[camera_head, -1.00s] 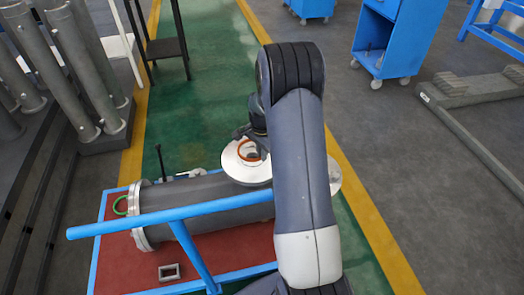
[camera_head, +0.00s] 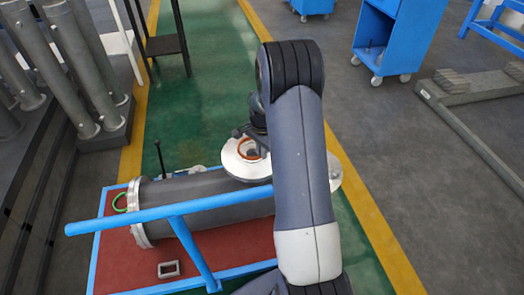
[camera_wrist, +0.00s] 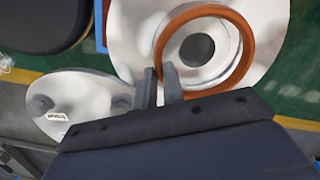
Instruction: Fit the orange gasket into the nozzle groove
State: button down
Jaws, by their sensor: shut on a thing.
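The orange gasket (camera_wrist: 248,48) is a ring held at its near left edge by my gripper (camera_wrist: 160,82), whose two fingers are close together. In the wrist view it lies over the pale round nozzle flange (camera_wrist: 125,35), around the dark central opening (camera_wrist: 197,49) but off-centre to it. I cannot tell whether it touches the flange or sits in the groove. In the head view the gasket (camera_head: 240,147) shows above the nozzle flange (camera_head: 232,167) on top of the grey shell (camera_head: 185,192).
The shell lies across a red-topped table with a blue frame (camera_head: 110,245). A blue rail (camera_head: 120,222) crosses in front. Grey pipes (camera_head: 65,75) stand beyond.

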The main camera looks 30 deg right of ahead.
jog(key=shift+f+b, duration=0.85)
jog(key=shift+f, duration=0.4)
dwell(0.3)
jog(key=c, duration=1.4)
grip_release()
jog(key=shift+c, duration=0.2)
jog(key=shift+r, duration=0.1)
notch_tip(320, 180, up, 11)
jog(key=p, duration=0.1)
jog(key=shift+f, duration=5.2)
